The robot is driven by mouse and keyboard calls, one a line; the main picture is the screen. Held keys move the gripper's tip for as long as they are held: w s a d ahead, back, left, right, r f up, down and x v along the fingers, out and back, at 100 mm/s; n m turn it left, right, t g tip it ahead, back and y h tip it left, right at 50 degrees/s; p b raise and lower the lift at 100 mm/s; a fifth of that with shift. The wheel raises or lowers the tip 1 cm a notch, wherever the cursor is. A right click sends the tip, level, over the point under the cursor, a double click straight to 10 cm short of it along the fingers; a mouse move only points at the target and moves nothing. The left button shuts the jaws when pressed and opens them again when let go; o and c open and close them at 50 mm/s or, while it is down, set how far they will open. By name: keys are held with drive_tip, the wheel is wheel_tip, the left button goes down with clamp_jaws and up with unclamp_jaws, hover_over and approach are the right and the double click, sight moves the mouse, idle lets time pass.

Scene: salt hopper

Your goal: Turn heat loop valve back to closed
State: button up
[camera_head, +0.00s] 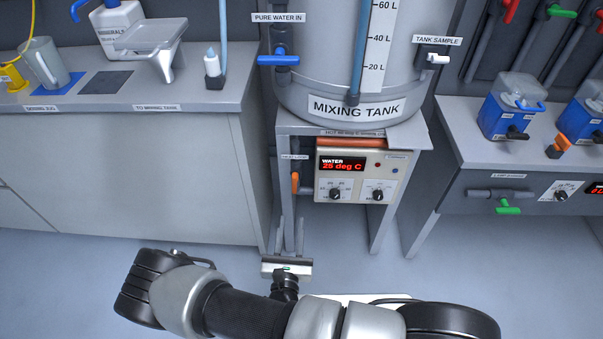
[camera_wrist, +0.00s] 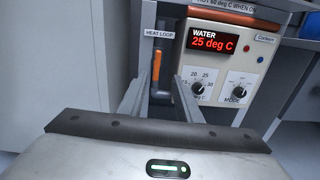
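The heat loop valve has an orange handle (camera_head: 295,183) that stands upright, under a "HEAT LOOP" label on the left of the heater panel. The handle also shows in the wrist view (camera_wrist: 156,64), above and between my fingertips. My gripper (camera_head: 289,222) is open and empty, below and in front of the valve, its two fingers pointing towards it. In the wrist view my gripper (camera_wrist: 161,82) has one finger on each side of the handle's line. Whether the fingertips reach level with the handle I cannot tell.
The heater panel (camera_head: 349,191) reads "WATER 25 deg C" and has two knobs, close right of the valve. The mixing tank (camera_head: 300,88) stands above it. Stand legs and the left cabinet (camera_head: 120,180) flank the space. The floor in front is clear.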

sight(294, 184)
drive_tip(key=shift+n+y, duration=0.3)
drive_tip(key=w+b, duration=0.1)
drive_tip(key=w, duration=0.4)
drive_tip(key=w+b, duration=0.1)
drive_tip(key=w, duration=0.5)
drive_tip(key=w+b, duration=0.1)
drive_tip(key=w, duration=0.5)
drive_tip(key=shift+w+d+f+b, duration=0.1)
drive_tip(key=shift+d+f+b, duration=0.1)
drive_tip(key=shift+f+b, duration=0.15)
clamp_jaws()
